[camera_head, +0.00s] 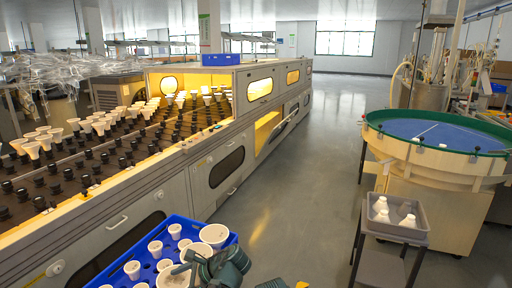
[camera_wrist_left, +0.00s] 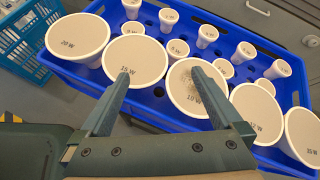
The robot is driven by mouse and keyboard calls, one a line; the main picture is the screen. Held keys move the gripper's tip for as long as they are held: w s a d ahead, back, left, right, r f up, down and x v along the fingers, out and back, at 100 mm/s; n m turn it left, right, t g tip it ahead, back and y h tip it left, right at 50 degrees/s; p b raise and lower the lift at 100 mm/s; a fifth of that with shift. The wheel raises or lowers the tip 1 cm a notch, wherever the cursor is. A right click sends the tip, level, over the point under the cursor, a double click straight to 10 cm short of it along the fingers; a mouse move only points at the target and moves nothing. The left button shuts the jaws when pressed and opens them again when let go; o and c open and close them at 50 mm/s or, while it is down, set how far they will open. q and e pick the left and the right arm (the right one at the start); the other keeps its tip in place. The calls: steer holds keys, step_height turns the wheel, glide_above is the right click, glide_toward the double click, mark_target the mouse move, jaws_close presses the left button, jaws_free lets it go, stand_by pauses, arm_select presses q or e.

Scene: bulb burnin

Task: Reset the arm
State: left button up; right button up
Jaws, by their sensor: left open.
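My left gripper (camera_head: 200,264) is at the bottom middle of the head view, over the blue crate (camera_head: 78,280). In the left wrist view its two fingers (camera_wrist_left: 163,84) are spread apart with nothing held between them. The blue crate also shows in the left wrist view (camera_wrist_left: 165,112).
A long grey burn-in rack (camera_head: 160,190) with rows of black sockets and several white bulbs fills the left. At right stand a round blue table with a green rim (camera_head: 375,118) and a grey tray (camera_head: 400,228) holding white bulbs. The floor (camera_head: 300,180) between is clear.

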arm_select(q)
steer(key=s+d+f+n+g+h+b, duration=0.1)
steer(key=s+d+f+n+h+b, duration=0.2)
steer(key=s+d+f+n+h, duration=0.45)
steer(key=s+d+f+n+g+h+b, duration=0.1)
steer(key=s+d+f+n+h+b, duration=0.35)
steer(key=d+f, duration=0.5)
step_height(320, 180, up, 38)
steer(key=s+y+p, duration=0.1)
steer(key=y+p, duration=0.1)
steer(key=p, duration=3.6)
steer(key=shift+d+f, duration=0.15)
steer(key=shift+c, duration=0.3)
